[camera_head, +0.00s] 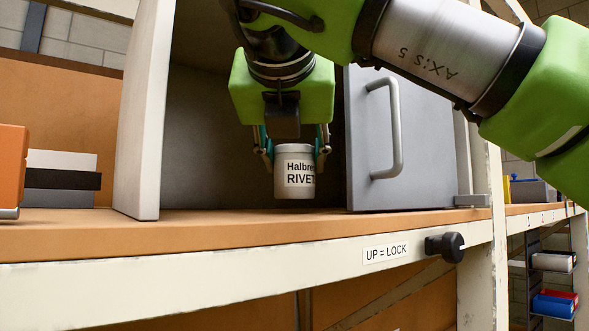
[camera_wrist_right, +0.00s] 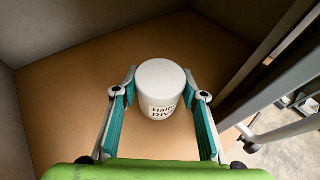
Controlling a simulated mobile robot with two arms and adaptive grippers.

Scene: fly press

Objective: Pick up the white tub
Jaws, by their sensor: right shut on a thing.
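The white tub (camera_head: 294,178) carries dark lettering with "RIVET" on it. It is upright in the head view, in front of the dark inside of an open grey cabinet. Its bottom shows above the back edge of the shelf board, so it hangs clear of the board. My right gripper (camera_head: 293,150) points down, with its teal fingers shut on the tub from both sides. In the right wrist view the tub (camera_wrist_right: 160,88) sits between the fingertips (camera_wrist_right: 162,90), its white lid facing the camera. My left gripper is not in view.
The cabinet's grey door (camera_head: 425,140) with a bar handle stands to the right, and a pale side panel (camera_head: 146,120) to the left. The wooden shelf board (camera_head: 230,233) below is clear. Stacked boxes (camera_head: 62,180) and an orange box (camera_head: 12,165) stand at far left. A black knob (camera_head: 446,246) sticks out below.

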